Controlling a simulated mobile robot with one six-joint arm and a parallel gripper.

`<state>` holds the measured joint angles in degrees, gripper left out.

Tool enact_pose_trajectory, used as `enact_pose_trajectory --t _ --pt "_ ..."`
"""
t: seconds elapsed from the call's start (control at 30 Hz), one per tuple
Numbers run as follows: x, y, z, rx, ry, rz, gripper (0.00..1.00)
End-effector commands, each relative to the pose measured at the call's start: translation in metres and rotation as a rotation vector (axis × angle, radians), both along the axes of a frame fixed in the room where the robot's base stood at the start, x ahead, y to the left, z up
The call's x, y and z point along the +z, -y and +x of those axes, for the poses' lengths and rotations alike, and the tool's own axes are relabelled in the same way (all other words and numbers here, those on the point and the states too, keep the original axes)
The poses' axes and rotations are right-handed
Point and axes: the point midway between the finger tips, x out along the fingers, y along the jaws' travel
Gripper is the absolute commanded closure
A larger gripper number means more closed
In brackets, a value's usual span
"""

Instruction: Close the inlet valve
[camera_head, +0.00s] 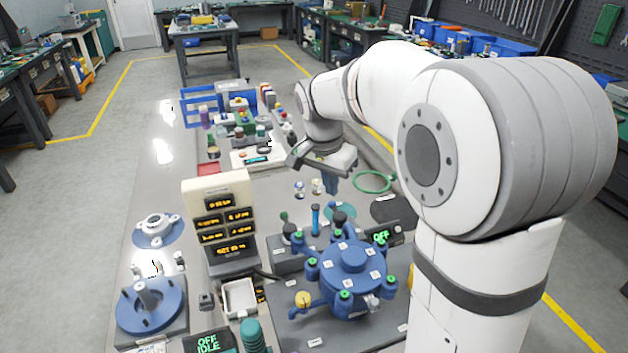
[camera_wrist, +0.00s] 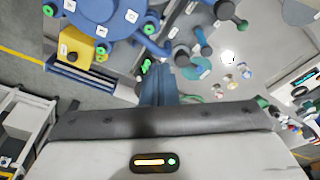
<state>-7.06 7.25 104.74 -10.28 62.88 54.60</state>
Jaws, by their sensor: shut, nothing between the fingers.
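The blue round vessel (camera_head: 350,262) stands on a dark base plate and carries several green-capped blue valves around it, one of them a valve (camera_head: 312,268) on its left. The labels are too small to read, so I cannot tell which valve is the inlet. My gripper (camera_head: 330,184) is above and behind the vessel, pointing down, shut and empty, apart from every valve. In the wrist view its blue fingers (camera_wrist: 159,84) are together, with part of the vessel (camera_wrist: 105,10) at upper left.
A beige display panel (camera_head: 220,222) stands left of the vessel. Blue flanged parts, one a disc (camera_head: 150,305), stand farther left. A green ring (camera_head: 373,181) lies right of my gripper. A small white tray (camera_head: 240,297) is at the front. Bottles and blue racks crowd the far end.

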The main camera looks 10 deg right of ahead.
Motion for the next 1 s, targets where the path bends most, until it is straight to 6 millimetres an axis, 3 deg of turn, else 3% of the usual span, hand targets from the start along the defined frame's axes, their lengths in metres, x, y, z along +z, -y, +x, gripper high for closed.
enact_pose_trajectory --t 0.03,0.2,0.4,0.6,1.0 --pt "-0.011 -0.005 0.022 -0.062 -0.003 -0.01 1.0" --pt "-0.038 -0.022 0.086 -0.302 0.019 -0.042 1.0" --pt "-0.068 -0.038 0.135 -0.516 0.057 -0.074 1.0" --pt "-0.082 -0.045 0.154 -0.61 0.08 -0.088 1.0" --pt "-0.084 -0.046 0.155 -0.618 0.081 -0.088 1.0"
